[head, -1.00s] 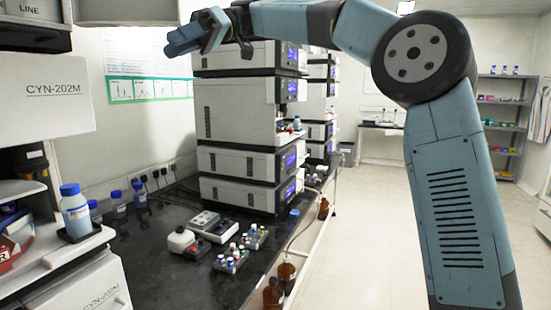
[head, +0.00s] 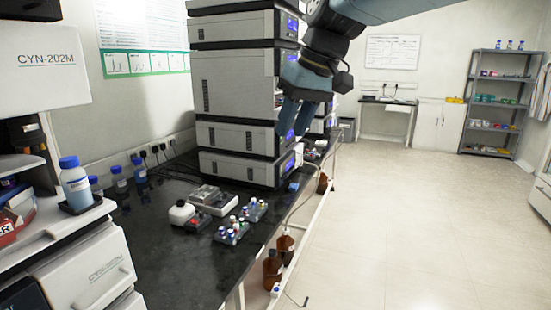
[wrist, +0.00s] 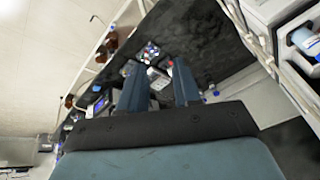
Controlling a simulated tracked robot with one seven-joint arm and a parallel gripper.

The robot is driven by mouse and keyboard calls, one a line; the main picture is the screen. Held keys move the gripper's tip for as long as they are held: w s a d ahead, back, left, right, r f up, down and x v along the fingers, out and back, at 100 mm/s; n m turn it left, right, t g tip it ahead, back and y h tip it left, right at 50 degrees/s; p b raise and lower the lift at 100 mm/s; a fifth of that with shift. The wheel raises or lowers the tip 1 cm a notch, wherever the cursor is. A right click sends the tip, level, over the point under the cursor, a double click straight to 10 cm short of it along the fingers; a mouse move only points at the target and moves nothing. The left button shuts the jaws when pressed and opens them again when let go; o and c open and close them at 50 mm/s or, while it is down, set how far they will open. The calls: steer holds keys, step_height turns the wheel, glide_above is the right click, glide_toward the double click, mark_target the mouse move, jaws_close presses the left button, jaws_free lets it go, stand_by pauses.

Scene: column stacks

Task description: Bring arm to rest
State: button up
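My gripper (head: 296,122) hangs from the upper right in the head view, fingers pointing down, in front of the right edge of the instrument stack (head: 235,85). In the wrist view my gripper (wrist: 157,68) shows two separate blue fingers with a gap between them. Nothing is held; bench items show beyond the gap. My arm enters from the top of the head view, and most of it is out of frame.
Brown bottles (head: 272,268) stand beside the bench's edge. A blue-capped bottle (head: 75,188) sits on the left instrument. The floor (head: 400,230) at right is clear.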

steer(key=s+d+f+m+t+h, duration=0.1)
steer(key=s+d+f+m, duration=0.1)
steer(key=d, duration=0.4)
steer(key=s+d+f+m+t+h, duration=0.1)
steer(key=s+d+f+m, duration=0.1)
steer(key=s+d+f, duration=0.3)
steer(key=s+d+f+m+t+h, duration=0.1)
steer(key=s+d+f, duration=0.3)
steer(key=d, duration=0.5)
step_height(320, 180, down, 2)
steer(key=shift+s+f+m+h, duration=0.1)
steer(key=shift+s+m+h, duration=0.15)
steer(key=shift+m, duration=0.45)
steer(key=shift+d, duration=0.1)
